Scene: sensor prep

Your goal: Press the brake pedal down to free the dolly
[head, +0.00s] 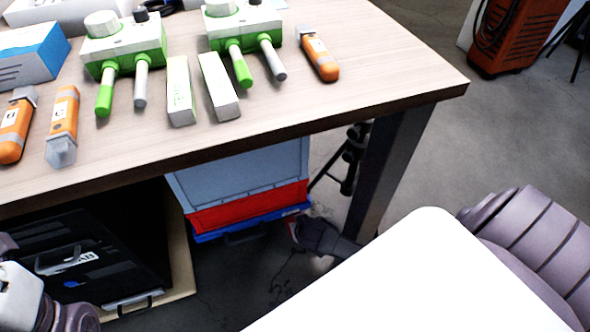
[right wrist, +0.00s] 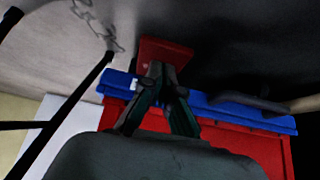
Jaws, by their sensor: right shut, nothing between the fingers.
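The red brake pedal (right wrist: 168,52) sticks out from the edge of the blue dolly (right wrist: 225,108) in the right wrist view. The dolly also shows under the table in the head view (head: 210,238), with a red and grey-blue crate (head: 240,206) on it. My right gripper (right wrist: 157,70) is shut and empty, its fingertips overlapping the near part of the pedal. I cannot tell whether they touch it. In the head view my right gripper (head: 298,230) is low beside the dolly's right end. My left arm shows only at the lower left; its gripper is out of view.
The table (head: 330,105) stands above the dolly, with its dark leg (head: 388,170) close to my right arm. A black case (head: 115,258) is left of the dolly. A tripod (head: 350,165) stands behind. Green-and-white devices and orange tools lie on the table.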

